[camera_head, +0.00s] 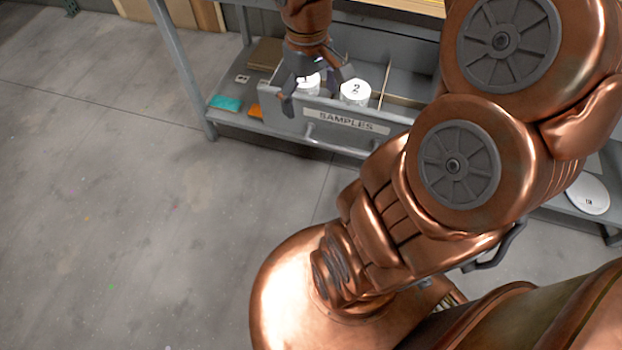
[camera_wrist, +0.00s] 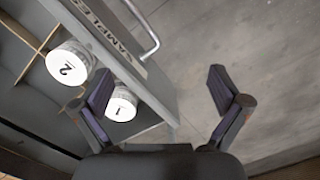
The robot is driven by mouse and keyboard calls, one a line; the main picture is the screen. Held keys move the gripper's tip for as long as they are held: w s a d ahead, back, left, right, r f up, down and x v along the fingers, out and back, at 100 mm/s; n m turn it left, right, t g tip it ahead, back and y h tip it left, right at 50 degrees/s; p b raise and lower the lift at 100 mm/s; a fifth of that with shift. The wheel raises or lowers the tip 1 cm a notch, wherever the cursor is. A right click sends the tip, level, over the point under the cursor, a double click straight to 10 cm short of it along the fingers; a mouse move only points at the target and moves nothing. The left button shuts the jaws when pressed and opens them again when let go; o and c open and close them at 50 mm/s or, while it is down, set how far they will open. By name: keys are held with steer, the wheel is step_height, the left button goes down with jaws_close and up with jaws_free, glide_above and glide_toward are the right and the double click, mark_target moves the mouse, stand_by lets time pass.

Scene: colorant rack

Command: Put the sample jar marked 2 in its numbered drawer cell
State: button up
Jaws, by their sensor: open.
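The sample jar marked 2 (camera_head: 355,92) is a white jar with a white numbered lid. It stands upright inside the open grey SAMPLES drawer (camera_head: 290,120), left of a thin wooden divider. It also shows at the left in the wrist view (camera_wrist: 68,64). A jar marked 1 (camera_wrist: 121,104) stands in the same drawer, to its left in the head view, partly hidden by my gripper. My gripper (camera_head: 315,90) is over the drawer's front left part, open and empty, apart from jar 2. In the wrist view its fingers (camera_wrist: 160,83) are wide apart, one overlapping jar 1.
The drawer sits in a grey rack with a front post (camera_head: 182,70) at the left. A teal item (camera_head: 225,103) and an orange item (camera_head: 255,111) lie left of the drawer. A white lidded container (camera_head: 588,194) stands at the right. The concrete floor in front is clear.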

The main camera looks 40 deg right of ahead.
steer(key=s+a+f+g, duration=0.1)
steer(key=s+a+f, duration=0.1)
steer(key=s+a, duration=0.9)
steer(key=s, duration=0.3)
steer(key=shift+a+f+g, duration=0.2)
steer(key=shift+f+g, duration=0.15)
steer(key=shift+g, duration=0.05)
steer(key=shift+s, duration=0.1)
step_height(320, 180, up, 20)
steer(key=t+p, duration=0.1)
steer(key=p, duration=1.7)
steer(key=shift+f, duration=0.2)
steer(key=shift+f, duration=0.1)
